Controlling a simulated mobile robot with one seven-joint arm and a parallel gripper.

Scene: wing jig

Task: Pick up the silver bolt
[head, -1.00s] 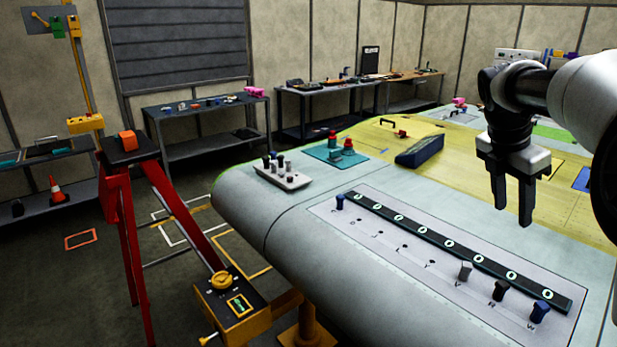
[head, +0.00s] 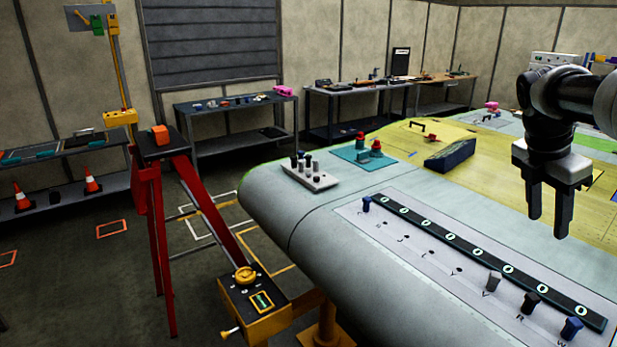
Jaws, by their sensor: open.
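A silver bolt (head: 493,281) stands upright on the pale panel (head: 382,233) of the wing, at the near side of the dark strip. A black bolt (head: 529,302) and a blue bolt (head: 571,328) stand to its right; another blue bolt (head: 367,204) stands at the strip's far left end. Silver and dark bolts also stand in a white holder (head: 318,181) further left. My gripper (head: 548,226) is open and empty, pointing down in the air above the wing. It shows above and to the right of the silver bolt, apart from it.
A dark strip with several ringed holes (head: 450,236) crosses the panel. A teal mat (head: 350,155) with red pieces and a dark blue block (head: 450,154) lie further back. A red stand (head: 158,230) and yellow-black box (head: 258,300) stand left of the wing's rounded edge.

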